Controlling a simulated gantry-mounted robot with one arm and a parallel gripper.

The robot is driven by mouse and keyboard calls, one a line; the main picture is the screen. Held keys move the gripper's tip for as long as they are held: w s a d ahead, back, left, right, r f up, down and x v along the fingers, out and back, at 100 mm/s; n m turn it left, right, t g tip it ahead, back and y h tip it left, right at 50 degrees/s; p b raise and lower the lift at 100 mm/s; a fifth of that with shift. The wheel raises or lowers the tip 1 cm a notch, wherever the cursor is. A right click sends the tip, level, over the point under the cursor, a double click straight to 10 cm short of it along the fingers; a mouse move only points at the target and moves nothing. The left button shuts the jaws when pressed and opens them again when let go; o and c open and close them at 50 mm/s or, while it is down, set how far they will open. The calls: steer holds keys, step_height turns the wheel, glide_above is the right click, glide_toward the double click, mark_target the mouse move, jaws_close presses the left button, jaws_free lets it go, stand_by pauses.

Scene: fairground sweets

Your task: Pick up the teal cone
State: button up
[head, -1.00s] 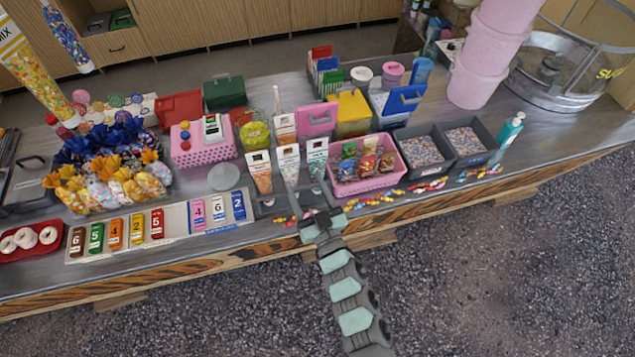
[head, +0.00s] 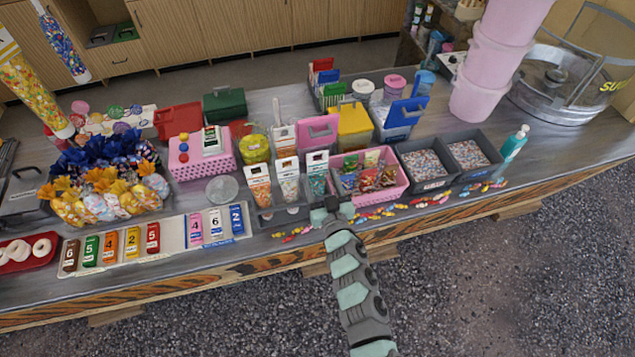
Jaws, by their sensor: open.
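The teal cone (head: 317,178) stands upright with its white top panel showing. It is the rightmost in a row of three, beside a white-and-brown cone (head: 289,180) and an orange cone (head: 259,187). They sit in a dark grey rack (head: 268,217) near the counter's front. My gripper (head: 325,204) is just below and in front of the teal cone in the head view. It hides the cone's lower tip. The jaws are open; they look small and partly hidden by my wrist. I cannot tell whether they touch the cone.
A pink basket of sweet bags (head: 398,188) stands close on the right of the teal cone. Loose sweets (head: 385,210) lie along the front edge. Two grey trays of sprinkles (head: 424,165) are farther right. Numbered tags (head: 132,240) lie to the left.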

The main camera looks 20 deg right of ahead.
mark_target(318, 173)
steer(key=w, duration=0.4)
steer(key=shift+d, duration=0.15)
steer(key=shift+s, duration=0.1)
steer(key=shift+c, duration=0.2)
jaws_close()
